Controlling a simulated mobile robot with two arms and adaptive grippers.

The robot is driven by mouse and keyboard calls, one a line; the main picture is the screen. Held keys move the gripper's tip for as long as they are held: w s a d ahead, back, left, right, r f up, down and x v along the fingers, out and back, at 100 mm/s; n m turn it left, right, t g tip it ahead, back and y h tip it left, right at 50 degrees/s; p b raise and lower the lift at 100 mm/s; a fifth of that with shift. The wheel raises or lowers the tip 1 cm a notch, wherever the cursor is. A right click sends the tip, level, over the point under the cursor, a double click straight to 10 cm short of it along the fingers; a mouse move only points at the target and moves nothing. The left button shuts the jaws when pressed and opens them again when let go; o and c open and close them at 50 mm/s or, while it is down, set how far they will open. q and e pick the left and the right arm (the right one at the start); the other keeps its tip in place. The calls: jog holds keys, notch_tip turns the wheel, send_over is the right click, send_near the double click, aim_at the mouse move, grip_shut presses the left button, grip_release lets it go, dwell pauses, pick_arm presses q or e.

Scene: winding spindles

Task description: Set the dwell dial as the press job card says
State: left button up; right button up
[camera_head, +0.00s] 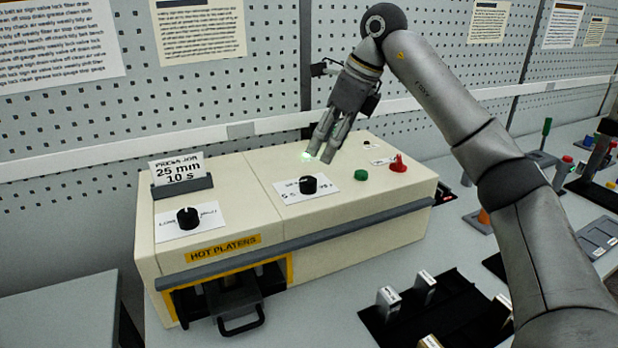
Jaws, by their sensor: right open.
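The press job card (178,167) stands in a dark holder on the press's left end and reads "PRESS JOB 25 min 10 s". One black dial (188,217) sits on a white label at the left. Another black dial (307,185) sits on a white label at the middle of the top. The small label print is too blurred to tell which one is the dwell dial. My right gripper (325,150) is open and empty, pointing down above the press top, a little behind and right of the middle dial. My left gripper is not in view.
The cream press (340,222) has a "HOT PLATENS" opening with a handled drawer (240,312) at its front. A green button (361,175) and red knob (398,164) stand right of the middle dial. A black tray (455,312) with metal pieces lies at front right.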

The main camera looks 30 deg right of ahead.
aim_at(309, 179)
jog(key=x, duration=0.9)
jog(key=shift+a+f+p, duration=0.2)
jog(key=shift+f+p, duration=0.05)
jog(key=shift+p, duration=0.1)
jog(key=c, duration=1)
